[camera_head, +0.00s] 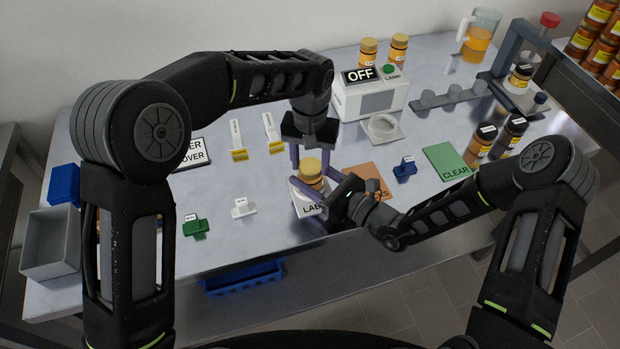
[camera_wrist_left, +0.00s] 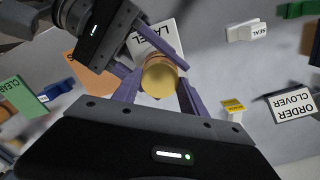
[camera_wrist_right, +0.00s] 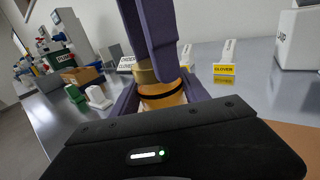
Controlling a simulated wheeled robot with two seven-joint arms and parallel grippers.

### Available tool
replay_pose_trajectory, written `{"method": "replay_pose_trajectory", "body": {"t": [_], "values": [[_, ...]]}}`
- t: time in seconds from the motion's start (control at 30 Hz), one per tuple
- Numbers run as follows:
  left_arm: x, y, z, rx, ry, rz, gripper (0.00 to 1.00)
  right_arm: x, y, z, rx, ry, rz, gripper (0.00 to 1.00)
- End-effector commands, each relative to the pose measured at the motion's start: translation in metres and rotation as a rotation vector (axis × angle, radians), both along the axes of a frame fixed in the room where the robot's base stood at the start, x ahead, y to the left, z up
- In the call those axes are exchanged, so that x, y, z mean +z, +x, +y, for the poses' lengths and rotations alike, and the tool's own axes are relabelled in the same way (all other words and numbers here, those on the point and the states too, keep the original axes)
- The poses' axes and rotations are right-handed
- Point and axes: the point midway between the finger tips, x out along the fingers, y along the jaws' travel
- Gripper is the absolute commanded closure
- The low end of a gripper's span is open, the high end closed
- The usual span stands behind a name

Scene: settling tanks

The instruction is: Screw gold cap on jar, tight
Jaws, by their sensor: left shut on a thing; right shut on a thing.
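The jar (camera_head: 311,183) of amber honey stands upright at the label mat (camera_head: 303,204) near the table's front edge. The gold cap (camera_head: 310,167) sits on top of the jar; it shows from above in the left wrist view (camera_wrist_left: 160,84). My left gripper (camera_head: 311,165) reaches down from above, its purple fingers shut on the cap. My right gripper (camera_head: 325,190) comes in from the right, its fingers shut around the jar's body (camera_wrist_right: 163,97). The fingers partly hide the jar, and whether the cap is fully tight cannot be seen.
An OFF-marked machine (camera_head: 368,92) stands behind, with a round grey holder (camera_head: 382,127) before it. An orange mat (camera_head: 371,180), a blue stamp (camera_head: 404,168) and a green mat (camera_head: 447,161) lie to the right. White (camera_head: 243,207) and green (camera_head: 195,227) seal pieces lie left.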

Motion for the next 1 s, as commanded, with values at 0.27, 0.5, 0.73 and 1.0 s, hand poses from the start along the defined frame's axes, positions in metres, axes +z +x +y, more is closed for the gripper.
{"method": "replay_pose_trajectory", "body": {"t": [0.27,0.5,0.73,1.0], "values": [[-0.0008,0.0001,0.0002,-0.789,-0.003,0.000,0.99,-0.0001,-0.0002,0.0002,0.001,0.000,0.000,1.00],[-0.0014,0.0001,0.0005,-1.389,-0.001,0.001,0.99,-0.0001,-0.0003,0.0003,0.001,0.000,0.000,1.00],[-0.0011,0.0001,0.0002,-1.403,0.001,0.000,0.45,-0.0002,-0.0003,0.0003,0.001,0.000,0.000,1.00],[-0.0010,0.0000,0.0001,-1.401,0.000,0.001,0.25,-0.0002,-0.0002,0.0002,0.001,0.001,0.001,1.00]]}}
